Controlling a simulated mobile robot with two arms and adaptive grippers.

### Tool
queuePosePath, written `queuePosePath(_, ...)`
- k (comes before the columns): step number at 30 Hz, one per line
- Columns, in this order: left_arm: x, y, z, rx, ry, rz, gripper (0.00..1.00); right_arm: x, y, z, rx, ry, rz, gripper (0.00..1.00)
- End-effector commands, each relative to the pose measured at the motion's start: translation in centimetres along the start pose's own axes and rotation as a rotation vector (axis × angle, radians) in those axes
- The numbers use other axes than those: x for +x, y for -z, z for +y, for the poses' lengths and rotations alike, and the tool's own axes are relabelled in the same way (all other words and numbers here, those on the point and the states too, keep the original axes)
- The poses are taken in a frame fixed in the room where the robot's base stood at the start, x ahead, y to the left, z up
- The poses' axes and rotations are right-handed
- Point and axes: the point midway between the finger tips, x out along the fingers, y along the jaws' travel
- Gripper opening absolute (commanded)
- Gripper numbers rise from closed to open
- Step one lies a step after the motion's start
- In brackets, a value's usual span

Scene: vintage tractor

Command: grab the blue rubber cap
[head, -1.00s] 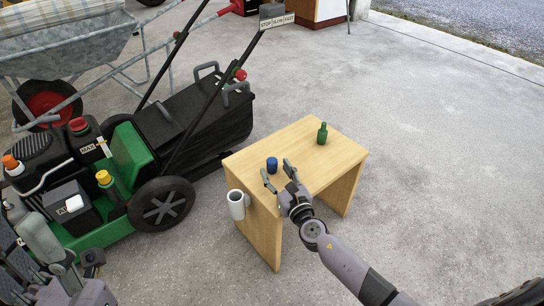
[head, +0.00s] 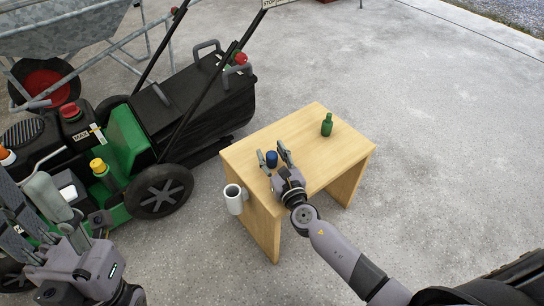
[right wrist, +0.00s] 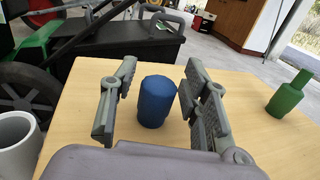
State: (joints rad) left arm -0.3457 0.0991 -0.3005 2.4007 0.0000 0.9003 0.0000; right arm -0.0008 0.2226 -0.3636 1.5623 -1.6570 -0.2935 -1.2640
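The blue rubber cap (head: 271,158) stands upright on the small wooden table (head: 318,125), near its left edge. It also shows in the right wrist view (right wrist: 155,101). My right gripper (head: 274,156) is open, with its fingers on either side of the cap. In the right wrist view (right wrist: 158,100) there is a wide gap to the left finger and a smaller one to the right finger. My left gripper (head: 40,220) is at the lower left, away from the table; its fingers overlap the mower and its opening is unclear.
A green bottle (head: 327,124) stands on the table to the right of the cap. A white cylindrical holder (head: 235,198) is on the table's left side. A green and black mower (head: 150,150) stands to the left. The concrete floor on the right is clear.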

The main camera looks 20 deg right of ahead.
Motion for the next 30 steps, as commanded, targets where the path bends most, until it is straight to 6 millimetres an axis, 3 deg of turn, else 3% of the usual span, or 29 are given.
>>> queuePosePath(15,-0.2,-0.1,0.0,0.0,0.003,-0.011,0.4,0.0,0.0,0.0,0.0,0.0,0.0,0.07)
queuePosePath(23,0.1,-0.1,-0.1,0.002,-0.001,-0.006,0.4,0.0,-0.1,0.0,0.0,0.0,0.0,0.07)
queuePosePath(30,0.8,-1.8,-0.2,0.007,0.001,-0.103,0.4,0.0,-1.3,-0.1,0.002,0.001,0.0,0.07)
